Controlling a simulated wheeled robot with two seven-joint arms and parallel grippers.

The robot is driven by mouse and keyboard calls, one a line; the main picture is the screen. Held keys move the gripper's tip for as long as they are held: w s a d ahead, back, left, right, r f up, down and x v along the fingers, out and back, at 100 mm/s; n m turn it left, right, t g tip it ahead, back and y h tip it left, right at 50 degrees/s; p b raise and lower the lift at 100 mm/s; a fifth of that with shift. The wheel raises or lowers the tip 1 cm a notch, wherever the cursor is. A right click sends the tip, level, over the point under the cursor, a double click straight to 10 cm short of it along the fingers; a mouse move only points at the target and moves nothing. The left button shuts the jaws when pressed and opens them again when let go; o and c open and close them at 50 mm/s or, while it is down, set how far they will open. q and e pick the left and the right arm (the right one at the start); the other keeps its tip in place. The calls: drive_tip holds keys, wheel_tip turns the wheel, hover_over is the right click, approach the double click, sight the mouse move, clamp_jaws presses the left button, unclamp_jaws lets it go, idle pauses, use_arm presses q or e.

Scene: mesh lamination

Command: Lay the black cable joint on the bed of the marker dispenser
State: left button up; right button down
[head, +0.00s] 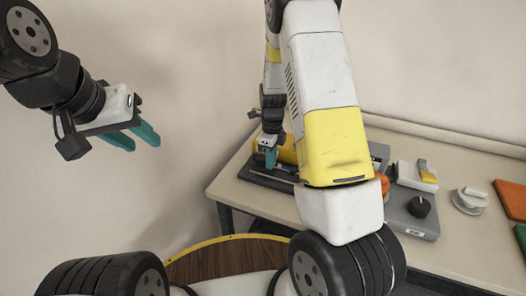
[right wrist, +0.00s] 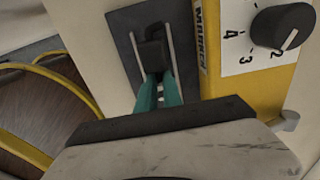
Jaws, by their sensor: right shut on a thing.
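The marker dispenser is a yellow housing (right wrist: 205,60) with a dial, and it shows in the head view (head: 288,152) partly behind my right arm. Its bed is a dark grey plate with light rails (right wrist: 127,42), left of the housing in the right wrist view; in the head view it lies on the table (head: 262,179). My right gripper (right wrist: 160,88) is shut on the black cable joint (right wrist: 153,50). The joint is over the bed, between the rails; I cannot tell whether it touches. The right gripper also shows in the head view (head: 271,158). My left gripper (head: 138,138) is open and empty, in the air at left.
Right of my right arm on the table (head: 460,240) stand a grey unit with a black knob (head: 419,206), a white block with a yellow part (head: 417,176), a white round item (head: 469,200) and an orange pad (head: 511,199). My arm hides part of the table.

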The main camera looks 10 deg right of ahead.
drive_tip(key=shift+f, duration=1)
drive_tip(key=c, duration=1.8)
unclamp_jaws()
drive_tip(key=shift+f, duration=0.1)
